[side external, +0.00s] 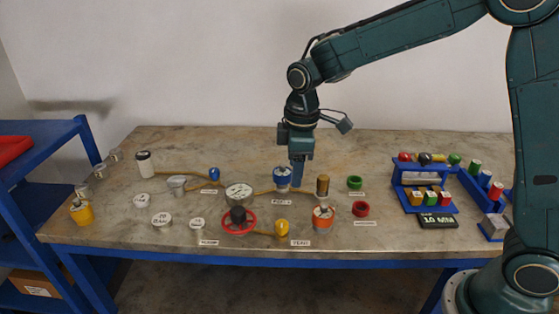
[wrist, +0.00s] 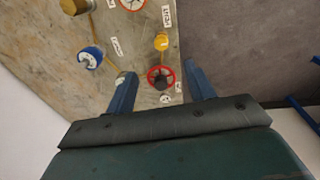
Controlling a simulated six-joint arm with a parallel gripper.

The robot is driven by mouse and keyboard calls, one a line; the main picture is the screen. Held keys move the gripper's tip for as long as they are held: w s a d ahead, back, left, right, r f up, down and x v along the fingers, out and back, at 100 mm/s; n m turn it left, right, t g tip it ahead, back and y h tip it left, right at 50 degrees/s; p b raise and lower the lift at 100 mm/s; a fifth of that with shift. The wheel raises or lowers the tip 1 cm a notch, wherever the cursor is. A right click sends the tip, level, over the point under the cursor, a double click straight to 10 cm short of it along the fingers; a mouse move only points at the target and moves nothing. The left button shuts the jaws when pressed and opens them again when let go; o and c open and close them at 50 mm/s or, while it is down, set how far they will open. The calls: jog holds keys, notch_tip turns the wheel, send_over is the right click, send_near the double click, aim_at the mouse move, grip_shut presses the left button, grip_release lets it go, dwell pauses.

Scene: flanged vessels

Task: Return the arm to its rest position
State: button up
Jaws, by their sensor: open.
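My gripper (side external: 297,178) points down over the middle of the table, just right of a blue-and-white flanged vessel (side external: 282,179) in the side view. Its blue fingers are apart in the wrist view (wrist: 158,75), with nothing held between them. The red handwheel (wrist: 160,77) shows between the fingers but lies lower, on the table; it also shows in the side view (side external: 238,221). I cannot tell the exact height of the fingertips. My arm reaches out from the right, bent at the wrist.
The table (side external: 340,240) holds several vessels, caps and labels. A blue rack (side external: 400,187) stands right. Space above the table is clear.

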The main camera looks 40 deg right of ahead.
jog(key=s+d+r+m+t, duration=0.2)
jog(key=s+d+r+m, duration=0.25)
jog(key=s+r, duration=0.6)
jog(key=s+d+m+t, duration=0.2)
jog(key=s+m, duration=0.3)
jog(key=s, duration=1)
jog(key=shift+d+f, duration=0.15)
jog(key=shift+f, duration=0.1)
